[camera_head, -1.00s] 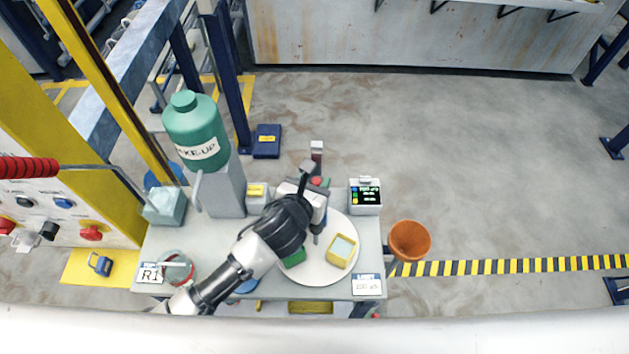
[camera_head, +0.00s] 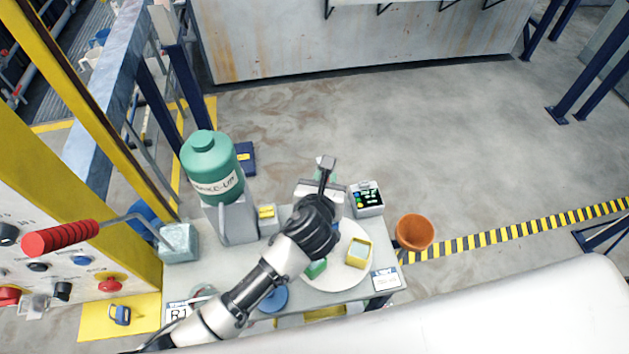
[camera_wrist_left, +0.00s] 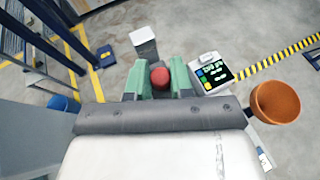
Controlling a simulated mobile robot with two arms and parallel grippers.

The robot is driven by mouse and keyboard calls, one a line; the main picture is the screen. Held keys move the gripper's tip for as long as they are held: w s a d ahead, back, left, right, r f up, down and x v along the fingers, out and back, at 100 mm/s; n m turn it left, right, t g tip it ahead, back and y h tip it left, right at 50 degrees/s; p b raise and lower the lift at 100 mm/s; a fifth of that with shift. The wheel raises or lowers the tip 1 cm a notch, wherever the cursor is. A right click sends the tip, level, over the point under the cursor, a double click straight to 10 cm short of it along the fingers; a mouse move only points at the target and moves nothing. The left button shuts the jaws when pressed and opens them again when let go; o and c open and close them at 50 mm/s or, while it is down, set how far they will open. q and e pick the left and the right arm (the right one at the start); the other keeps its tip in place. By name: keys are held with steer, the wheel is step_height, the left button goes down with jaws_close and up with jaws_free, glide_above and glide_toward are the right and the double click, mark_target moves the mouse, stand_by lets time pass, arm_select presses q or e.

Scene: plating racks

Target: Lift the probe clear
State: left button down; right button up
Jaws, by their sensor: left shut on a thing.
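My left gripper (camera_head: 322,192) is over the back of the small table, its arm coming in from the lower left. In the left wrist view its two green fingers (camera_wrist_left: 161,80) are closed around a red rounded top, which I take as the probe (camera_wrist_left: 160,77). The probe's lower part is hidden behind the wrist, so I cannot tell whether its tip is clear. The meter (camera_head: 366,198) with a lit screen stands to the right of the gripper. It also shows in the left wrist view (camera_wrist_left: 212,73). My right gripper is in neither view.
A white round plate (camera_head: 338,279) carries a yellow open box (camera_head: 359,252) and a green block (camera_head: 316,268). An orange funnel-like cup (camera_head: 415,232) is at the table's right edge. A green bottle (camera_head: 212,167) stands on a grey pedestal at left. A pale post (camera_wrist_left: 143,41) rises beyond the fingers.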

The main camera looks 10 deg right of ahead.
arm_select(q)
steer(key=c, duration=1.4)
jaws_free()
steer(key=o, duration=0.4)
steer(key=shift+s+a, duration=0.1)
steer(key=shift+s, duration=0.05)
steer(key=b+v, duration=0.1)
steer(key=v, duration=0.9)
steer(key=shift+s+r+b, duration=0.1)
steer(key=shift+r+b, duration=0.05)
steer(key=shift+b, duration=0.2)
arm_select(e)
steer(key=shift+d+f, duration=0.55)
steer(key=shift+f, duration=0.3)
